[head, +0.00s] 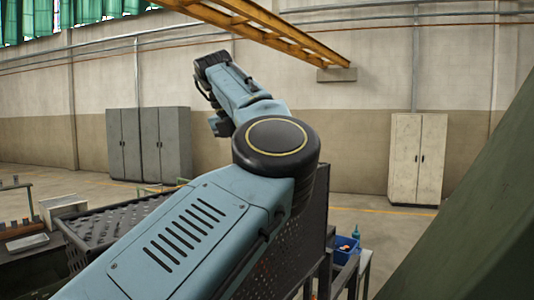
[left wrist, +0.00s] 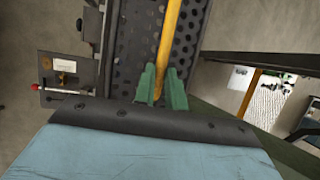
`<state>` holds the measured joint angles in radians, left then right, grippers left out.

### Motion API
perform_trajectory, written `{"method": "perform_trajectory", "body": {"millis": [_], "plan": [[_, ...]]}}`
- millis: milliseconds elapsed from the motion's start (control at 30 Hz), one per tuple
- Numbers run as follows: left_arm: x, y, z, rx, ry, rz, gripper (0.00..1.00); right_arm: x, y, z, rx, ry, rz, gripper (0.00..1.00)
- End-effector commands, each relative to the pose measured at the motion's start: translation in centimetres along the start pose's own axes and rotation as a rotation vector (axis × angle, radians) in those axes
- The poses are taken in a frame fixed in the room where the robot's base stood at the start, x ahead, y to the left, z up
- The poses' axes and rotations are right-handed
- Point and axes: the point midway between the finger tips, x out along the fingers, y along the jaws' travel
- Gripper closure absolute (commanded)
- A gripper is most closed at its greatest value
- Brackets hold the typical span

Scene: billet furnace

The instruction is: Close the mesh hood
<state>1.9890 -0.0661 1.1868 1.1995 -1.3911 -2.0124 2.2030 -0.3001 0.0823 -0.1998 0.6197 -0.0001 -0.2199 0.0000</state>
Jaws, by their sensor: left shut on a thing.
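The mesh hood is a dark perforated metal panel. In the head view, perforated panels (head: 118,222) show at the lower left and behind my arm; my arm hides much of them. In the left wrist view, perforated metal (left wrist: 188,42) fills the upper middle. A yellow bar (left wrist: 171,30) runs along it. My left gripper (left wrist: 161,88) has green fingers, one on each side of the yellow bar, shut on it. The gripper's fingers cannot be made out in the head view. My right gripper is in neither view.
A small control box (left wrist: 68,72) with a red-tipped lever sits left of the mesh. Grey cabinets (head: 150,143) and a pale cabinet (head: 417,158) stand along the far wall. A blue bin (head: 345,248) sits low at right. Open floor lies beyond.

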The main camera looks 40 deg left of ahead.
Motion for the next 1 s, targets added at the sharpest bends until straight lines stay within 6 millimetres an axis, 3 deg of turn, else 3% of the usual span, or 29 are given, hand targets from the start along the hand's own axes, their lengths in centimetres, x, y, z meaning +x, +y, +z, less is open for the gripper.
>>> {"method": "perform_trajectory", "body": {"millis": [33, 200, 500, 700, 1000], "plan": [[0.0, 1.9, -0.1, -0.005, -0.001, 0.009, 1.00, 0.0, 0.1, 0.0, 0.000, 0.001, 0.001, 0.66], [0.7, 6.9, -0.5, -0.006, 0.001, 0.010, 1.00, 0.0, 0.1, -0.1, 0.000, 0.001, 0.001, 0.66], [2.7, 13.8, -1.3, -0.002, 0.003, 0.010, 1.00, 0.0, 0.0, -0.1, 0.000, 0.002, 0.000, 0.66], [3.7, 16.2, -1.7, -0.001, 0.001, 0.009, 1.00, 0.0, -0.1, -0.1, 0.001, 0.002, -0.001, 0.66], [4.1, 17.2, -1.8, -0.001, -0.001, 0.011, 1.00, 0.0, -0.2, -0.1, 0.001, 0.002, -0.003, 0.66]]}}
